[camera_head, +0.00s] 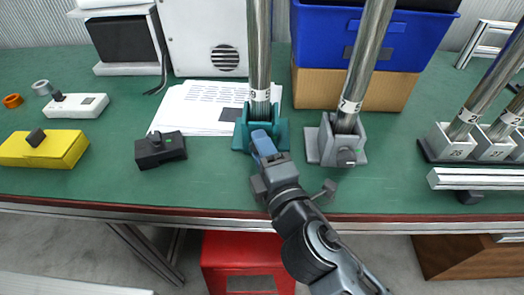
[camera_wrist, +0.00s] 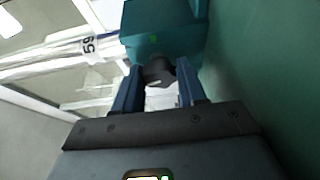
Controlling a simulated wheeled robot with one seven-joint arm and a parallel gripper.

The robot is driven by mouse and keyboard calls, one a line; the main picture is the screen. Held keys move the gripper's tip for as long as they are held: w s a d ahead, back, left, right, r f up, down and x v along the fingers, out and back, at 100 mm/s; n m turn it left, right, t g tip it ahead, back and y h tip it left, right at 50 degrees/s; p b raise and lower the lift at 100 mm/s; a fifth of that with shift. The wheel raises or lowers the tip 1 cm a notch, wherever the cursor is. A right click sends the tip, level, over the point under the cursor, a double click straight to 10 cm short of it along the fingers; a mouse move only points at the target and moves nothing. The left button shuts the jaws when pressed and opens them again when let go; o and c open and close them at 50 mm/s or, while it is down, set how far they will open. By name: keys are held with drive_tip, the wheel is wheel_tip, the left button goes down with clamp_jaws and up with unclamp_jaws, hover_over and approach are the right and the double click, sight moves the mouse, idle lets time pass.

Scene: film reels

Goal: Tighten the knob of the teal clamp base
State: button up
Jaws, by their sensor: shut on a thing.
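The teal clamp base (camera_head: 241,137) stands on the green bench, with a shiny steel tube (camera_head: 259,50) upright in it. It also shows at the top of the wrist view (camera_wrist: 165,22), with a small green mark on its face. Its dark knob (camera_wrist: 158,72) sits between the two blue fingers of my gripper (camera_wrist: 160,78). My gripper (camera_head: 264,143) is shut on the knob, at the front of the base. In the head view the fingers and wrist hide the knob.
A grey clamp base (camera_head: 323,148) with another tube stands close on the right. A black clamp block (camera_head: 160,149) and a yellow block (camera_head: 45,149) lie to the left. Papers (camera_head: 205,105) lie behind, and a blue bin (camera_head: 320,35) stands on a cardboard box (camera_head: 315,88).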

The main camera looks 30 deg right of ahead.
drive_tip(key=o, duration=1.1)
drive_tip(key=shift+c, duration=0.2)
drive_tip(key=shift+s, duration=0.15)
drive_tip(key=b+v, duration=0.1)
drive_tip(key=v, duration=0.5)
drive_tip(key=shift+s+a+f+b, duration=0.15)
drive_tip(key=shift+s+b, duration=0.1)
drive_tip(key=shift+b, duration=0.05)
drive_tip(key=shift+s+a, duration=0.1)
drive_tip(key=shift+s, duration=0.35)
